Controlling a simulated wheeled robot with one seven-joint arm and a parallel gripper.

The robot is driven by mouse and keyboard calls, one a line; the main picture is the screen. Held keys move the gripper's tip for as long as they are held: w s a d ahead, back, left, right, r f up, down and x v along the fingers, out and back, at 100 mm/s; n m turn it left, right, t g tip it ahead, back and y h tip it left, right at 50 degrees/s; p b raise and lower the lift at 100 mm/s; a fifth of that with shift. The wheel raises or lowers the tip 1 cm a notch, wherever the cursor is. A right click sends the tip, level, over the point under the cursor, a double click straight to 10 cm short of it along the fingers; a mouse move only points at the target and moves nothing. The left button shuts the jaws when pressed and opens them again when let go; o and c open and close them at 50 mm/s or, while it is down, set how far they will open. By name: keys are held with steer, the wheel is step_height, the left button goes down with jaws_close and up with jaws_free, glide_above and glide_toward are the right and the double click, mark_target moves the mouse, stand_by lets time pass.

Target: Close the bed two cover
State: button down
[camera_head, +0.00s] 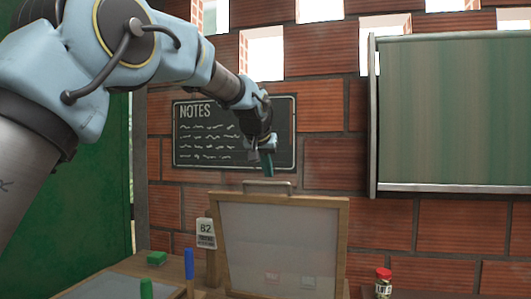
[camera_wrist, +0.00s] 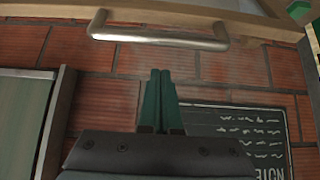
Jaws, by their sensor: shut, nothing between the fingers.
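The bed two cover (camera_head: 281,246) is a translucent panel in a wooden frame with a metal handle (camera_head: 269,188) on its top edge. It stands raised, close to upright, in the head view. A tag reading B2 (camera_head: 205,230) hangs at its left. My gripper (camera_head: 267,172) is shut and empty, just above the handle in the head view. In the wrist view the green fingers (camera_wrist: 161,78) point toward the handle (camera_wrist: 158,36), with a gap between, and part of the wooden frame (camera_wrist: 250,22) shows. The bed beneath the cover is hidden.
A brick wall with a NOTES board (camera_head: 205,135) and a green board (camera_head: 455,112) stands behind. On the bench are a green block (camera_head: 156,258), a green marker (camera_head: 146,289), a blue marker (camera_head: 189,265) and a red-capped jar (camera_head: 383,284).

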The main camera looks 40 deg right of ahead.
steer(key=shift+s+a+f+p, duration=0.25)
steer(key=shift+a+f+p, duration=0.2)
steer(key=shift+f+p, duration=0.05)
steer(key=shift+s+a+f+p, duration=0.15)
steer(key=shift+s+a, duration=0.1)
steer(key=shift+a, duration=0.2)
steer(key=shift+s+a+f+p, duration=0.15)
steer(key=shift+s+a, duration=0.05)
steer(key=shift+a, duration=0.2)
steer(key=shift+f, duration=0.1)
